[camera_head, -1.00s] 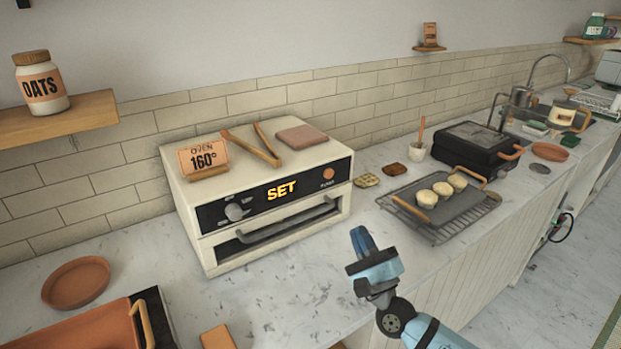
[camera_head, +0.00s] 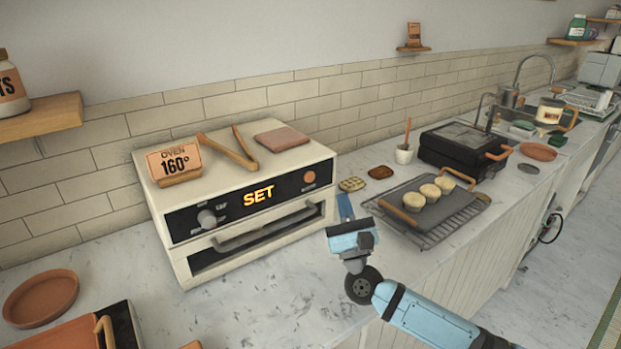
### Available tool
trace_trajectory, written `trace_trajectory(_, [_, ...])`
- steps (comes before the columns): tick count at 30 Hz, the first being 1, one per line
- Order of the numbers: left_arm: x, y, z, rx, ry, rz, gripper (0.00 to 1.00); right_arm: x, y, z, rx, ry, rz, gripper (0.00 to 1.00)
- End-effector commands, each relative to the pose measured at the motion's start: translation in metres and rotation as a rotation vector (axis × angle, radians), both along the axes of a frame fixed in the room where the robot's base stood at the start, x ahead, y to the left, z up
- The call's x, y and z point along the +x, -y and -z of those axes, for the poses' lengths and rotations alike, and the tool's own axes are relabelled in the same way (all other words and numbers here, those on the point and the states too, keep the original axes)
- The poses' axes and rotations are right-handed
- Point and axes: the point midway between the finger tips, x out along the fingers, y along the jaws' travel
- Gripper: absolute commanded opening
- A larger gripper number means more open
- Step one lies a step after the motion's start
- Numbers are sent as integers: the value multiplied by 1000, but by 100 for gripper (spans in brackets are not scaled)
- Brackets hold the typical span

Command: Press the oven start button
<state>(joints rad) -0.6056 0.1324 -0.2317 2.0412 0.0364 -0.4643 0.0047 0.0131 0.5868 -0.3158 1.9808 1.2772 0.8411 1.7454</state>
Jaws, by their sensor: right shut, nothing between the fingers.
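A cream countertop oven (camera_head: 262,158) stands on the counter against the tiled wall. Its black front panel shows a lit orange "SET" display (camera_head: 258,196). A grey knob (camera_head: 207,218) sits left of the display. A round copper-coloured button (camera_head: 310,177) sits at the panel's upper right, with a small label below it too small to read. My right gripper (camera_head: 344,208) is shut and empty. It is over the counter, right of the oven and apart from it in the picture, lower right of the button. My left gripper is not in view.
A rack (camera_head: 428,239) with a tray of pastries is right of my gripper. Bare counter (camera_head: 290,280) lies before the oven.

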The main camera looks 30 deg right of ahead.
Motion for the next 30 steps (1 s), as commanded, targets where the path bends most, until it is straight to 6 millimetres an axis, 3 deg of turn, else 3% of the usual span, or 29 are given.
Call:
trace_trajectory(16, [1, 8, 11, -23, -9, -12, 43, 70, -6, 2, 0, 1, 0, 0])
trace_trajectory(30, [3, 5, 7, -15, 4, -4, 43, 81, -7, 0, -1, 0, -1, 0])
